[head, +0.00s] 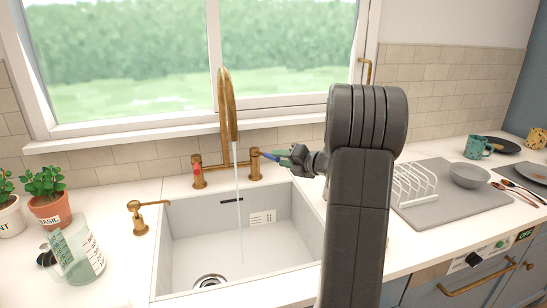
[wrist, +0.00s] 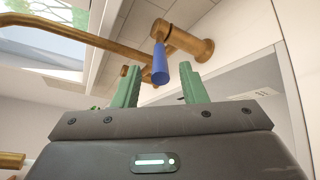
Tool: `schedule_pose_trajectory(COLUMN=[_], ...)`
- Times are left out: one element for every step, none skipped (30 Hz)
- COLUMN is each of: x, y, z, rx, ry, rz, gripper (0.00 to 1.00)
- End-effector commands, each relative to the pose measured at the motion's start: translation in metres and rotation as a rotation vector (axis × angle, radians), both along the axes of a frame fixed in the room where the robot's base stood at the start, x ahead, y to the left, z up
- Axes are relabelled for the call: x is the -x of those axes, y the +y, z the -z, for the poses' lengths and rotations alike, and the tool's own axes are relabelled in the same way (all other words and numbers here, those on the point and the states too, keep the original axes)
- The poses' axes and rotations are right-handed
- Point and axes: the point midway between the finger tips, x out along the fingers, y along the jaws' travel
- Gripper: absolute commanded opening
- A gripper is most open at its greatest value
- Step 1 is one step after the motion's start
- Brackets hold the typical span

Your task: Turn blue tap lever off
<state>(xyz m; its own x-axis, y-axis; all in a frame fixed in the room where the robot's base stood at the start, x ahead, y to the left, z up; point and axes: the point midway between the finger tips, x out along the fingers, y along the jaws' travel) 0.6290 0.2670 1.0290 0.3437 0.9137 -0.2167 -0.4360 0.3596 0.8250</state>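The blue tap lever (head: 268,155) sticks out from the brass right-hand valve of the tap (head: 228,105). A stream of water (head: 239,205) runs from the spout into the white sink (head: 185,255). My gripper (head: 284,158) is at the lever, coming from the right. In the wrist view the blue lever (wrist: 160,62) hangs from its brass valve (wrist: 185,40). It shows between the two green fingers of my gripper (wrist: 158,82), with gaps on both sides. The fingers are apart. How deep the lever sits between them is hard to tell.
A red-marked valve (head: 198,168) stands left of the spout. A brass soap dispenser (head: 139,215), a glass jug (head: 77,252) and potted herbs (head: 46,200) stand on the left. A dish rack (head: 412,184) and a grey bowl (head: 470,174) are on the right.

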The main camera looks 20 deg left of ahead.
Motion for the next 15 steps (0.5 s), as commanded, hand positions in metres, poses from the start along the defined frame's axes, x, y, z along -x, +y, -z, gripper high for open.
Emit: schedule_pose_trajectory(x=[-0.003, -0.005, -0.007, -0.008, -0.009, -0.011, -0.012, -0.013, -0.014, -0.014, -0.014, -0.015, -0.015, -0.015, -0.015], y=[0.010, 0.015, 0.020, 0.023, 0.027, 0.030, 0.032, 0.034, 0.036, 0.037, 0.038, 0.039, 0.039, 0.039, 0.039], z=[0.002, 0.003, 0.004, 0.005, 0.006, 0.007, 0.007, 0.008, 0.008, 0.009, 0.009, 0.009, 0.009, 0.009, 0.009], rx=[0.000, 0.000, 0.000, 0.000, 0.000, 0.000, 0.000, 0.000, 0.000, 0.000, 0.000, 0.000, 0.000, 0.000, 0.000], ry=[0.001, 0.001, 0.001, 0.000, 0.001, 0.000, 0.000, 0.000, 0.000, 0.000, 0.000, 0.000, 0.000, 0.000, 0.000], rz=[-0.004, -0.004, -0.002, -0.001, -0.002, -0.002, -0.001, 0.000, 0.001, 0.001, 0.001, 0.001, 0.001, 0.001, 0.001], gripper=[0.38, 0.38, 0.38, 0.38, 0.38, 0.38, 0.38, 0.38, 0.38, 0.38, 0.38, 0.38, 0.38, 0.38, 0.38])
